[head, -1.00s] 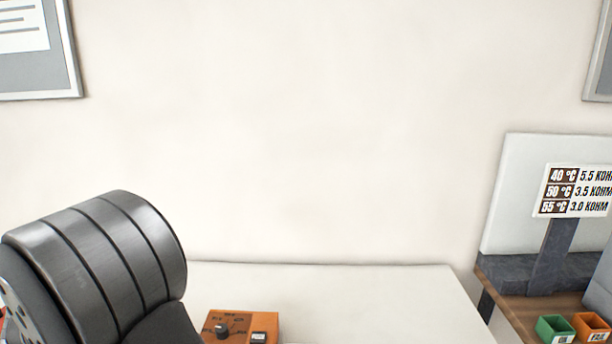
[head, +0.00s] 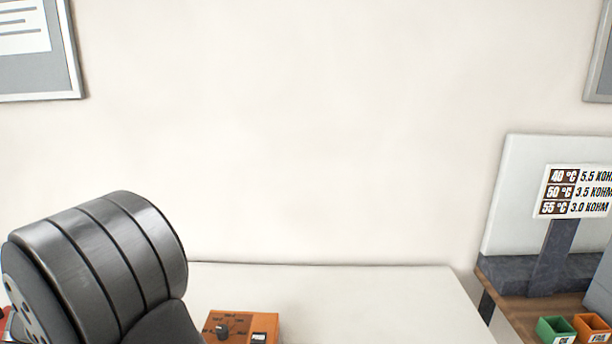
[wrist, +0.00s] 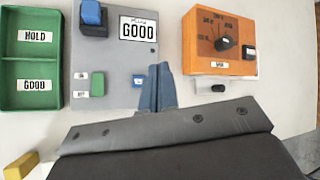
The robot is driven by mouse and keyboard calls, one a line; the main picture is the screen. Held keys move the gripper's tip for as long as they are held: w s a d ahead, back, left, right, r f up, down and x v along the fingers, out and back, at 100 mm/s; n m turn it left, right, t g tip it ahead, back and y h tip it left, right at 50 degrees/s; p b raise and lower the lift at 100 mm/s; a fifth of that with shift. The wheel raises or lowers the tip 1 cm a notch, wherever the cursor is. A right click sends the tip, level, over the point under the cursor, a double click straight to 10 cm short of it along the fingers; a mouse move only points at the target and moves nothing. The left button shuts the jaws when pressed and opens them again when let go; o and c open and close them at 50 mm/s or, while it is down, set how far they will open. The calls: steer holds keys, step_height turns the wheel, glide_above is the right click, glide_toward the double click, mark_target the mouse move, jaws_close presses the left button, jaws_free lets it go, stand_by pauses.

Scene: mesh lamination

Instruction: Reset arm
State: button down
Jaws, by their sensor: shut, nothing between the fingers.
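My gripper (wrist: 157,88) shows in the wrist view as two blue fingers pressed together, shut and empty. Its dark body fills the bottom of that view. The fingers point toward the gap between a grey panel (wrist: 118,68) and an orange control box (wrist: 221,47). I cannot tell their height above the table. In the head view only a dark ribbed link of my arm shows at the lower left; the gripper is out of that frame.
A green tray (wrist: 28,58) marked HOLD and GOOD lies left of the panel. A yellow block (wrist: 20,166) lies at the lower left. In the head view the orange box (head: 241,325) is on the white table (head: 370,300). Green (head: 554,329) and orange bins (head: 591,327) stand at right.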

steer(key=w+a+f+m+g+y, duration=0.2)
steer(key=w+a+m+g+y, duration=0.3)
steer(key=w+m+g, duration=0.75)
steer(key=s+a+m+t, duration=0.2)
steer(key=s+m+t, duration=0.2)
steer(key=s+m, duration=0.6)
steer(key=shift+t, duration=0.25)
steer(key=f, duration=0.2)
steer(key=s+f, duration=0.1)
steer(key=f, duration=0.2)
steer(key=shift+s+a+f, duration=0.1)
steer(key=shift+a, duration=0.05)
steer(key=shift+f, duration=0.85)
